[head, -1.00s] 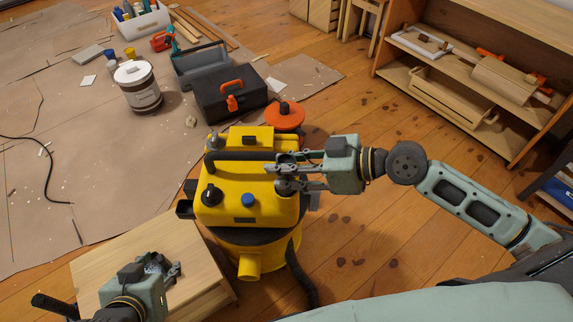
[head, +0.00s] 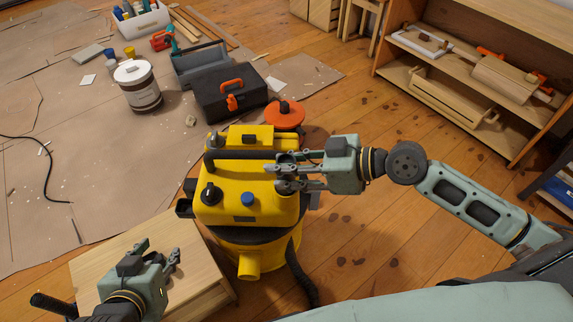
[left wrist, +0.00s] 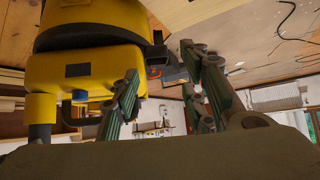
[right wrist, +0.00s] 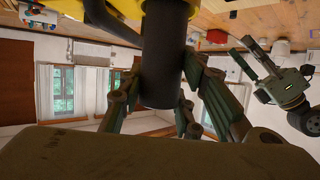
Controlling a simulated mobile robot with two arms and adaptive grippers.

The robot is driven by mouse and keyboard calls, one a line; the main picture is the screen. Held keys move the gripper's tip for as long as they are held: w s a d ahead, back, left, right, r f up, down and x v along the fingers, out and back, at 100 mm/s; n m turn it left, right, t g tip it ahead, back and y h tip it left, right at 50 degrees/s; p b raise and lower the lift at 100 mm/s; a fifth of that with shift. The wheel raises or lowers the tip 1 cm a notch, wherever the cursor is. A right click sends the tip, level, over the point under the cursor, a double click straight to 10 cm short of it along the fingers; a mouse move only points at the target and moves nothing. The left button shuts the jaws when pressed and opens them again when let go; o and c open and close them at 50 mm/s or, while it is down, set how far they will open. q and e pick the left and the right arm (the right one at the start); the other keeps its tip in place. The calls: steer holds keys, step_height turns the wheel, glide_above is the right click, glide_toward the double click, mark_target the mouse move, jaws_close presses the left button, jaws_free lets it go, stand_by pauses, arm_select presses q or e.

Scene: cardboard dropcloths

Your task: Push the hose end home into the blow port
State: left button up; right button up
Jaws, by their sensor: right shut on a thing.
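The yellow vacuum (head: 235,212) stands on the floor in the middle of the head view; its yellow body also fills the upper left of the left wrist view (left wrist: 85,72). My right gripper (head: 284,178) is at the vacuum's upper right side. It is shut on a dark cylinder, the hose end (right wrist: 165,60), which passes between its fingers in the right wrist view. I cannot make out the blow port or whether the hose end sits in it. My left gripper (head: 162,250) is open and empty above a small wooden table, left of the vacuum.
The small wooden table (head: 185,235) stands close left of the vacuum. A black hose (head: 300,276) curves along its lower right. A black toolbox (head: 222,100) and an orange disc (head: 284,118) lie behind it. Floor to the right is clear.

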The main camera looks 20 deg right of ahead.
arm_select(q)
steer(key=shift+w+d+r+t, duration=0.25)
steer(key=shift+w+r+t, duration=0.2)
steer(key=shift+w, duration=0.15)
arm_select(e)
steer(key=shift+f, duration=0.2)
arm_select(q)
steer(key=shift+r, duration=0.1)
steer(key=shift+w+d+r+t+h+b, duration=0.35)
steer(key=shift+w+r+t, duration=0.2)
steer(key=shift+w+r, duration=0.2)
arm_select(e)
steer(key=shift+f, duration=0.25)
arm_select(q)
steer(key=shift+w+d+r, duration=0.1)
steer(key=shift+w+r, duration=0.1)
steer(key=shift+w+r, duration=0.1)
arm_select(e)
steer(key=shift+f, duration=0.1)
arm_select(q)
steer(key=shift+w+d+r+t+h+b, duration=0.15)
steer(key=shift+w+d+r+t+b, duration=0.05)
steer(key=shift+w+r+t, duration=0.3)
steer(key=shift+w+d+r+t+h+b, duration=0.1)
steer(key=shift+w+d+r+t+b, duration=0.1)
steer(key=shift+w+r+t, duration=0.3)
arm_select(e)
steer(key=shift+f, duration=0.3)
